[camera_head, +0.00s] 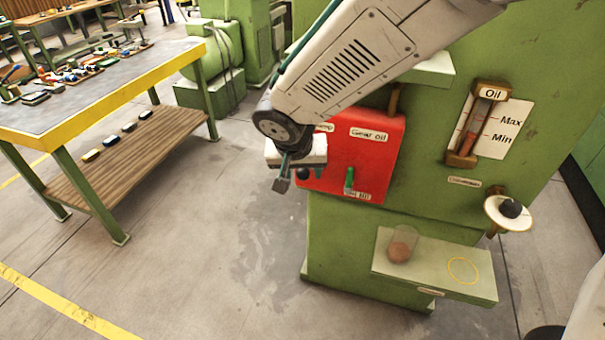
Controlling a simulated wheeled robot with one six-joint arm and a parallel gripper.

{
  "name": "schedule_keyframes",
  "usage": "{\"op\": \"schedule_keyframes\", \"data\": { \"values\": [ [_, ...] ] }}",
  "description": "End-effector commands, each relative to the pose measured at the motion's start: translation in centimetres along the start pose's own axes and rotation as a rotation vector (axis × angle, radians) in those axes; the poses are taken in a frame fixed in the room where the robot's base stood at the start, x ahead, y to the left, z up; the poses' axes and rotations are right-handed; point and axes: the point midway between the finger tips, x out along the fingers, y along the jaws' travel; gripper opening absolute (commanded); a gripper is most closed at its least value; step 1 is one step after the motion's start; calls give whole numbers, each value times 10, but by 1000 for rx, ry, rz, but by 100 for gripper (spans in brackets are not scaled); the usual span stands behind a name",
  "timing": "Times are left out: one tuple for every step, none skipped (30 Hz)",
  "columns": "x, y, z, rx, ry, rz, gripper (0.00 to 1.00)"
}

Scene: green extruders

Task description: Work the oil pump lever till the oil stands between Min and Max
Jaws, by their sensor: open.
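A red box (385,150) labelled "Gear oil" is mounted on the front of the green machine. A black knob (303,174) shows at its left edge, partly behind my gripper; I cannot tell for sure whether it is the lever's end. A short green handle (349,179) sticks up low on the box. My gripper (283,179) is open at the box's left side, pointing down; contact with the knob cannot be told. The oil gauge (478,122) has Max and Min marks beside it. Reddish oil shows in its tube, but its exact level is too small to read.
A pale shelf (440,268) juts out low on the machine, with a clear cup (401,245) holding something brown. A round white dish (508,212) with a black knob sits at the right. A yellow-edged workbench (110,98) stands left; the floor between is clear.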

Motion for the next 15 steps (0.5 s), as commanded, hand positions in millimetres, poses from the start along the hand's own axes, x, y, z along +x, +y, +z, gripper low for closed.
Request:
{"op": "schedule_keyframes", "data": {
  "values": [
    [7,0,0,-1,-1,1,49],
    [11,0,0,-1,-1,2,49],
    [14,0,0,0,-1,2,49],
    [17,0,0,0,0,1,49],
    [19,0,0,0,0,1,49],
    [21,0,0,0,0,0,49],
    [22,0,0,-1,1,0,49],
    [22,0,0,-1,1,0,49],
    [23,0,0,-1,1,0,49],
    [23,0,0,-1,1,0,49],
    [23,0,0,-1,1,0,49],
    [23,0,0,-1,1,-1,49],
    [23,0,0,-1,1,-1,49],
    [23,0,0,-1,1,-1,49],
    [23,0,0,-1,1,-1,46]
  ]
}}
